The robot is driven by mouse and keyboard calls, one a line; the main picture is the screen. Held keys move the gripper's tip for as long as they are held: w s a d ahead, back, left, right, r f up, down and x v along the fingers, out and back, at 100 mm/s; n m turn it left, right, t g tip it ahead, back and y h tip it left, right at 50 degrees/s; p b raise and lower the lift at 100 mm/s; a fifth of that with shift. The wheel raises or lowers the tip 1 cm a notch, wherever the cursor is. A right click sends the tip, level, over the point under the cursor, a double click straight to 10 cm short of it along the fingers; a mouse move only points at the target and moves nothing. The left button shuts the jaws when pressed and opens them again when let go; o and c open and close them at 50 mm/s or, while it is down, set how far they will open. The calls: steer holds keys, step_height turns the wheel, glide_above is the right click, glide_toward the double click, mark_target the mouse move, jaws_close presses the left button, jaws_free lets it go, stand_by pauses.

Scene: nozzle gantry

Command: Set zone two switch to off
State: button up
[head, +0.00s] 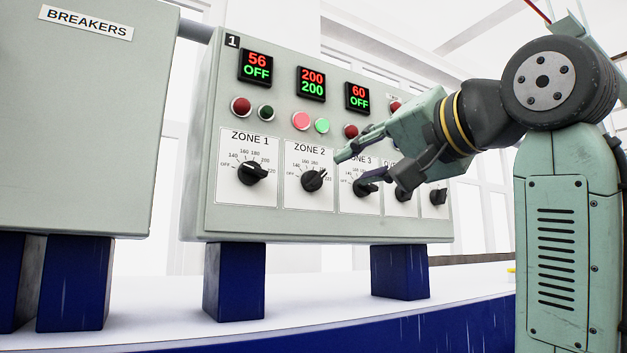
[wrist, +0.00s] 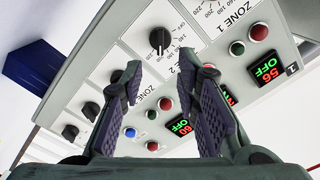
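The zone two switch is a black rotary knob (head: 313,181) on a white dial plate in the head view. Its pointer appears turned to the upper right, on the numbered scale. The display above it (head: 311,84) reads 200 over 200, and the pink and green lamps below that look lit. My gripper (head: 352,172) is open and empty, just right of this knob in the head view. In the wrist view the zone two knob (wrist: 158,40) shows beyond the gap between my open fingertips (wrist: 160,65), apart from them. Its display is partly hidden there by a finger.
The zone 1 knob (head: 252,172) is to the left; its display (head: 256,67) reads OFF. The zone 3 knob (head: 366,187) is partly behind my gripper; its display (head: 357,97) reads OFF. More knobs follow rightward. A breakers cabinet (head: 80,120) stands left.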

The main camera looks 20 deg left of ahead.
mark_target(319, 178)
steer(key=p+x, duration=0.3)
steer(key=x, duration=0.6)
steer(key=shift+r, duration=0.1)
steer(key=shift+x, duration=0.75)
steer(key=shift+c, duration=0.3)
jaws_close()
